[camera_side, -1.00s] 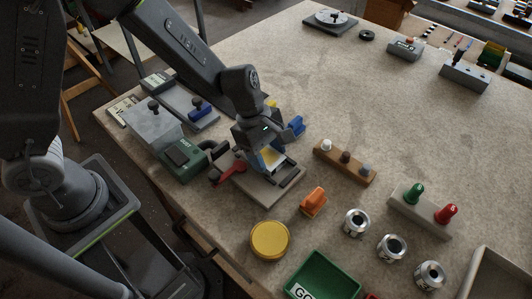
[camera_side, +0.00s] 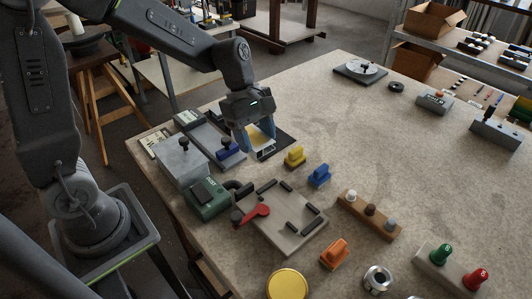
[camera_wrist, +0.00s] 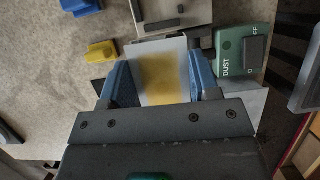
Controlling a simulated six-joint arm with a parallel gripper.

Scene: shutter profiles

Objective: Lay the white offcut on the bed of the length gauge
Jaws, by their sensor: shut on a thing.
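My gripper (camera_side: 262,150) has blue fingers and is shut on the white offcut (camera_wrist: 160,55), a pale piece with a yellowish patch in the wrist view. What looks like the length gauge (camera_side: 205,133) is a long grey bed with a blue block and a dark knob, left of my gripper. The gap between offcut and surface cannot be told.
A fixture plate (camera_side: 280,234) with black bars and a red lever stands in front, beside a green dust unit (camera_side: 208,200). A grey box (camera_side: 182,163) stands left. A yellow block (camera_side: 295,156) and a blue block (camera_side: 319,175) stand right.

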